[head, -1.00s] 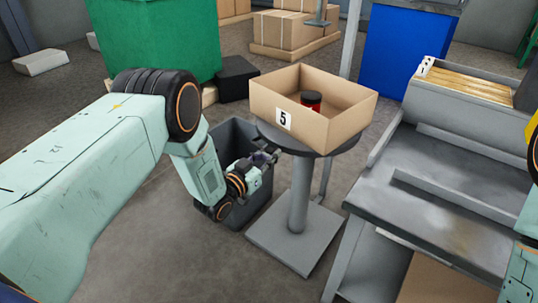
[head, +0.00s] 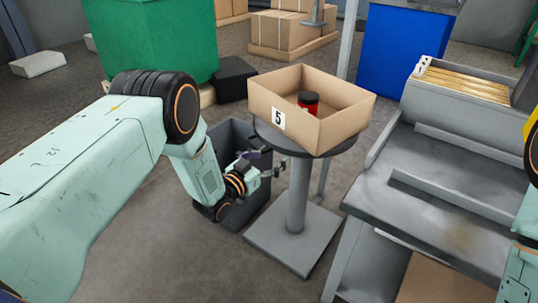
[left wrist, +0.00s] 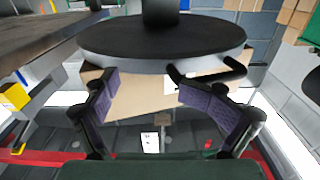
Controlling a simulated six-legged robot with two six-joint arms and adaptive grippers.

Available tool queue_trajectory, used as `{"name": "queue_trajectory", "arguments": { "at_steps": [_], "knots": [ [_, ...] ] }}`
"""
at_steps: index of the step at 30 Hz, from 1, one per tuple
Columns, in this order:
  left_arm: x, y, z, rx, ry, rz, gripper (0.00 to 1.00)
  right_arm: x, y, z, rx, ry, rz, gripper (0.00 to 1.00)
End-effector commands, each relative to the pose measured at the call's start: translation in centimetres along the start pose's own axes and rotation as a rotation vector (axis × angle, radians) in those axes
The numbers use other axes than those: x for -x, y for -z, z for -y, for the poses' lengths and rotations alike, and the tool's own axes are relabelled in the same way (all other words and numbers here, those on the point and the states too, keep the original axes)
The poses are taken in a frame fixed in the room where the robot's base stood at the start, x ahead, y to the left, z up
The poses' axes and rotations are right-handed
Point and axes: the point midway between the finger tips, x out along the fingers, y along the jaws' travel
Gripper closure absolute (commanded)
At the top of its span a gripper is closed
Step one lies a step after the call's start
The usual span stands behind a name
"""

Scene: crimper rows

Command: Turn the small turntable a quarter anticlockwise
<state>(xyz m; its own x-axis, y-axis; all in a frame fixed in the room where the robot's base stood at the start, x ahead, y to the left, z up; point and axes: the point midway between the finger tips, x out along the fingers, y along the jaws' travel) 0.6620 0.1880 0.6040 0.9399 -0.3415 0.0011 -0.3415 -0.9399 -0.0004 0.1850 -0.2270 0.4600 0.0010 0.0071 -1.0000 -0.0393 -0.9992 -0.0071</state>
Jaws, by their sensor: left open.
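The small turntable (head: 345,146) is a dark round disc on a grey pedestal with a square foot. An open cardboard box (head: 325,130) marked 5 stands on it, holding a red can with a black lid (head: 309,102). My left gripper (head: 265,163) is open and empty, at the near left of the disc, at about rim height or just below. The left wrist view shows the disc (left wrist: 160,40) inverted, beyond the spread purple-padded fingers (left wrist: 150,100). A dark bent bar (left wrist: 208,78) shows at its rim by the right finger; contact is unclear. My right gripper is out of view.
A dark grey bin (head: 262,190) stands close behind and below my left gripper. A grey metal bench (head: 430,205) with raised rails is right of the turntable. A green container (head: 150,45) and a black box (head: 235,80) stand behind. Floor is clear in front of the pedestal.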

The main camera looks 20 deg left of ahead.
Motion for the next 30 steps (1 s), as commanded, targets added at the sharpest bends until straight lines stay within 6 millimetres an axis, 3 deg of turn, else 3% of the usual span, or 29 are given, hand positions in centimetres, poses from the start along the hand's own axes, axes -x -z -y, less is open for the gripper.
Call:
{"name": "queue_trajectory", "arguments": {
  "at_steps": [11, 30],
  "knots": [
    [0.1, 0.0, 0.1, 0.0, 0.002, 0.0, 0.07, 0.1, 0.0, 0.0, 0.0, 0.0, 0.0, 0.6],
    [3.7, 0.1, 1.3, 0.001, 0.003, 0.001, 0.07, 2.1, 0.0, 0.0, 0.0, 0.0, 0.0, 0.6]
  ]
}}
